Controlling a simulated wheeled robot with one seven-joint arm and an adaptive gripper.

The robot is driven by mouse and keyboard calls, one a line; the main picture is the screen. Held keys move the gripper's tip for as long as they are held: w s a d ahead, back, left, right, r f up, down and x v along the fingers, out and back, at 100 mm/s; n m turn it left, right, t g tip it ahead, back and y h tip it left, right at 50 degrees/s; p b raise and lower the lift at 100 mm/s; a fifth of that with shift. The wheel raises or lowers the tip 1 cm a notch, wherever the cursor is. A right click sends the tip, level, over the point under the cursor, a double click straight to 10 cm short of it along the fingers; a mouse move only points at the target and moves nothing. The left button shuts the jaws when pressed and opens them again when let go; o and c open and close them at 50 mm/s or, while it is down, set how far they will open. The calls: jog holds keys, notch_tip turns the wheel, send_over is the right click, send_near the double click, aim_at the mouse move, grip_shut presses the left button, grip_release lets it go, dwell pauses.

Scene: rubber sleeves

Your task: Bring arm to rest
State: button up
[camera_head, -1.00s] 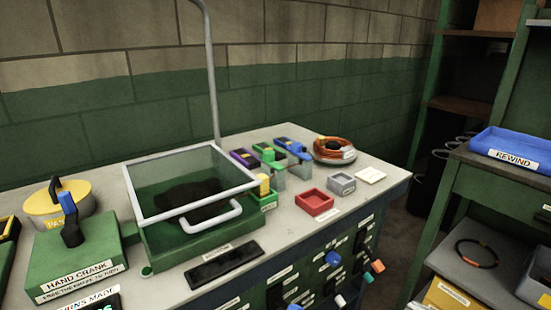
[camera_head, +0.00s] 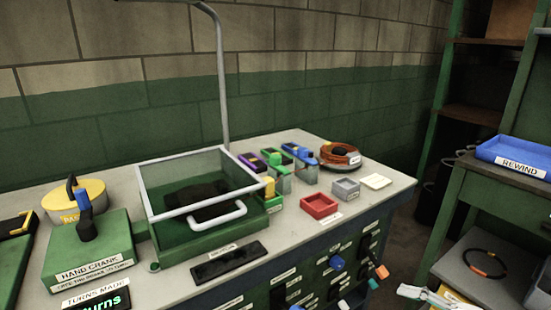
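A pale, narrow part (camera_head: 425,293) shows at the bottom edge, right of the workbench and in front of the shelf. The rest of my arm is out of view.
The workbench (camera_head: 285,240) carries a hand crank box (camera_head: 88,250), a clear-lidded green box (camera_head: 195,230), a red tray (camera_head: 319,206), a grey tray (camera_head: 346,188) and a cable coil (camera_head: 340,157). A blue REWIND tray (camera_head: 515,155) sits on the right shelf.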

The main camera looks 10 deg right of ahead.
jog(key=s+a+r+n+g+h, duration=0.2)
jog(key=s+a+r+n+g, duration=0.2)
jog(key=a+r+n+g, duration=0.4)
jog(key=s+a+r+n+g+h, duration=0.2)
jog(key=s+a+r+n+g, duration=0.15)
jog(key=a+r+g, duration=0.45)
jog(key=s+a+r+n+t+h, duration=0.3)
jog(key=s+r+n+t+h, duration=0.15)
jog(key=s+r+h, duration=0.2)
notch_tip(320, 180, up, 15)
jog(key=t+p, duration=0.3)
jog(key=p, duration=1)
jog(key=shift+s+d+f+m+t, duration=0.15)
jog(key=shift+d+m+t, duration=0.2)
jog(key=shift+m, duration=0.05)
jog(key=shift+a, duration=0.1)
